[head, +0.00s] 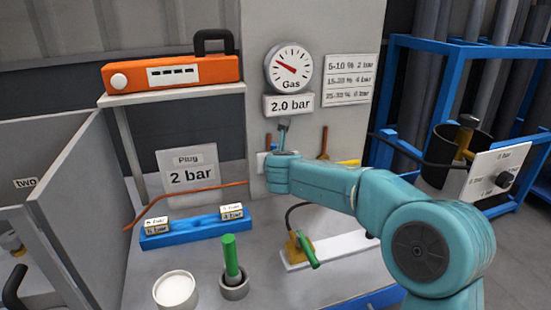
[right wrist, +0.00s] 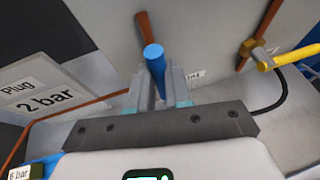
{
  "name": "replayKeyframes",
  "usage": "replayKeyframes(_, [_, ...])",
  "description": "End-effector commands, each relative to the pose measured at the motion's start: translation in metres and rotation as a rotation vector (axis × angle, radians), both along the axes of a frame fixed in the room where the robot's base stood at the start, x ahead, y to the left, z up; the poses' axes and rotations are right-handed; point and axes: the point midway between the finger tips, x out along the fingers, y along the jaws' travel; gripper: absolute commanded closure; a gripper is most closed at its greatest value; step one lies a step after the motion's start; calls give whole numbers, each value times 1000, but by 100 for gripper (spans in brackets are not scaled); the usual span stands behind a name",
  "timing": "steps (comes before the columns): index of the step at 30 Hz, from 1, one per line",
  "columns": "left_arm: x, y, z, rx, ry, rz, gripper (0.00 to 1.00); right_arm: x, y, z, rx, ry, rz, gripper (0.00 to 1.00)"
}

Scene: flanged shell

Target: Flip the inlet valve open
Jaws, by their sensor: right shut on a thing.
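My right gripper (head: 284,125) is in front of the wall panel below the gauge. In the right wrist view, its fingers (right wrist: 160,90) are shut on a blue handle (right wrist: 153,58). The handle stands up between the fingertips; its lower part is hidden by them. A small wall label behind the fingers is partly hidden. My left gripper is not in view.
A gas gauge (head: 290,67) and pressure signs are on the wall. A "Plug 2 bar" sign (head: 188,178), a blue block holder (head: 195,232), a green plug (head: 230,255) and a green-handled fitting (head: 306,250) are on the bench. A black hose curves right of the gripper.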

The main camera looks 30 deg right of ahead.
Motion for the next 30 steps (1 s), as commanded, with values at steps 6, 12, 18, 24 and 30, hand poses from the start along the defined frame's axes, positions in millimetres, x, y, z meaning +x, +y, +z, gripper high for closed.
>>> replayKeyframes(6, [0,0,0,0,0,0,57,0,1,-3,-6,7,3,100])
replayKeyframes(12, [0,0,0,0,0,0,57,0,1,-3,-5,8,3,56])
replayKeyframes(18, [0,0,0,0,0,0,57,0,1,-2,-4,4,2,56])
replayKeyframes(24, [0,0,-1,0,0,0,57,-7,4,2,-4,2,3,56])
replayKeyframes(30, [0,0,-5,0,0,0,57,-43,21,19,-4,0,6,56])
